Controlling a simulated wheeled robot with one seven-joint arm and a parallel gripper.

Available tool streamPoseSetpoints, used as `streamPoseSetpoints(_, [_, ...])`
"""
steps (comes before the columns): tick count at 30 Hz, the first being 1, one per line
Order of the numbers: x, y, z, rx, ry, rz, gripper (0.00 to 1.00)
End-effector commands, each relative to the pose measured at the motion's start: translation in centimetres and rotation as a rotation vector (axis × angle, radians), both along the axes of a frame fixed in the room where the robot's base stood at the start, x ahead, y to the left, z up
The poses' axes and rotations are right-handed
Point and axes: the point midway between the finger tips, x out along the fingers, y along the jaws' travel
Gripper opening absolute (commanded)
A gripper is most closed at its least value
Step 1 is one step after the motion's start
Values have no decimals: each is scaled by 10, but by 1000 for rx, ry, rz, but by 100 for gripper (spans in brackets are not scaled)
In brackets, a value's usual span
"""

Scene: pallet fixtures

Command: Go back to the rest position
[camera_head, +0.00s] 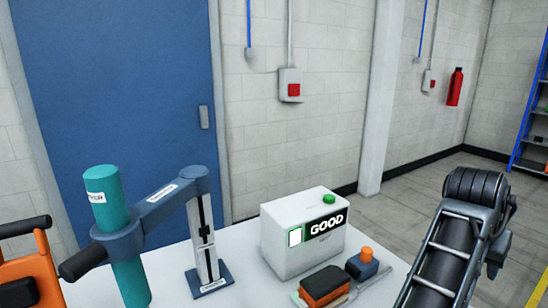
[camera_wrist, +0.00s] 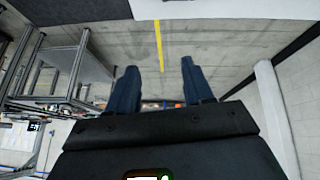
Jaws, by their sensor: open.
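My gripper (camera_wrist: 158,72) shows in the wrist view as two dark blue fingers set wide apart on a black body. It is open, with nothing held between the fingers. Beyond the fingertips lie grey floor and a yellow floor line (camera_wrist: 158,45). I cannot make out the gripper in the head view.
A white table (camera_head: 172,274) carries a stand (camera_head: 205,240) whose arm surrounds a teal cylinder (camera_head: 118,235), a white GOOD box (camera_head: 290,245), an orange-black block (camera_head: 325,286) and a blue block with an orange knob (camera_head: 366,262). Metal framing (camera_wrist: 75,65) stands left in the wrist view.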

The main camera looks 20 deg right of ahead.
Motion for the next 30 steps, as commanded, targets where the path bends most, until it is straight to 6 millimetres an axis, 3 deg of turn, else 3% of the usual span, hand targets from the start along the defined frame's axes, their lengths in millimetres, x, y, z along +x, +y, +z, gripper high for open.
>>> streamPoseSetpoints(3, [-9, -28, 6, -187, 15, 75, 51])
streamPoseSetpoints(6, [-10, -44, 14, -340, 19, 160, 51])
streamPoseSetpoints(9, [-11, -53, 21, -478, 23, 256, 51])
streamPoseSetpoints(14, [-9, -50, 23, -660, 22, 432, 51])
streamPoseSetpoints(20, [-11, -24, 11, -816, 0, 674, 51])
streamPoseSetpoints(26, [-25, 23, -16, -888, -57, 921, 51])
streamPoseSetpoints(30, [-47, 63, -39, -887, -120, 1080, 51])
